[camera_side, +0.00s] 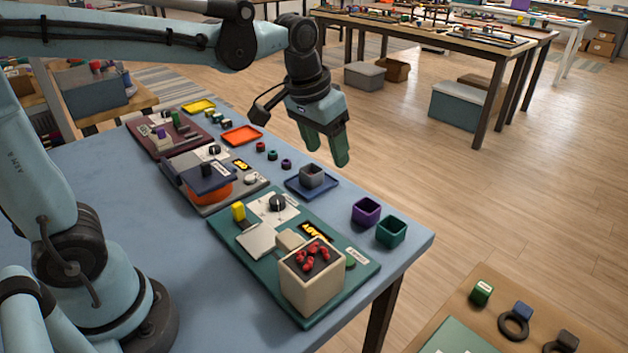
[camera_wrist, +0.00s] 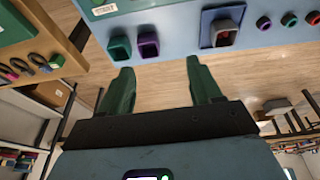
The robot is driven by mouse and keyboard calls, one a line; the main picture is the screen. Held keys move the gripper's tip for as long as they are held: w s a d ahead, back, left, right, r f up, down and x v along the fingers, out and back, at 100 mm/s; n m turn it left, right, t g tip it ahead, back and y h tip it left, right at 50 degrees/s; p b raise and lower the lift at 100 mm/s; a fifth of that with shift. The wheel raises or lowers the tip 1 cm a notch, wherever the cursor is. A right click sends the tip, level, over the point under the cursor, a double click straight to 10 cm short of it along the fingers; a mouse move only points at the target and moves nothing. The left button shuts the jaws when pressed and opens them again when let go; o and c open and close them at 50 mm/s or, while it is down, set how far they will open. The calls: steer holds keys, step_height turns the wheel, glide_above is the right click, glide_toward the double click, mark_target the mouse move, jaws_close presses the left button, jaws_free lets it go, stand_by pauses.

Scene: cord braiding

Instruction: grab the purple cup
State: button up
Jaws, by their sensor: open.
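The purple cup (camera_side: 366,212) is a small square open cup near the right edge of the blue table, just left of a green cup (camera_side: 391,231). In the wrist view the purple cup (camera_wrist: 148,45) is near the top, beside the green cup (camera_wrist: 120,48). My gripper (camera_side: 327,148) is open and empty, raised in the air beyond the table's far edge, up and to the left of the purple cup. In the wrist view its two green fingers (camera_wrist: 160,80) are spread apart below the cup, with nothing between them.
A blue tray (camera_side: 323,192) with a grey square cup (camera_side: 312,176) is close to the purple cup. A green board (camera_side: 262,262) holds a beige box (camera_side: 311,280) with red pieces. Small rings lie along the table's far edge. Floor is open beyond the table.

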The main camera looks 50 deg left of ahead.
steer(key=w+d+f+g, duration=0.3)
steer(key=w+d+f, duration=0.15)
steer(key=w, duration=0.35)
glide_above(367, 207)
steer(key=s+d, duration=0.2)
steer(key=f, duration=0.7)
steer(key=shift+s+a+f, duration=0.1)
steer(key=shift+s, duration=0.1)
steer(key=shift+w+a+f, duration=0.1)
steer(key=shift+f, duration=1.2)
steer(key=shift+w+a+f, duration=0.1)
steer(key=shift+f, duration=1.15)
steer(key=c, duration=0.7)
steer(key=shift+r, duration=0.1)
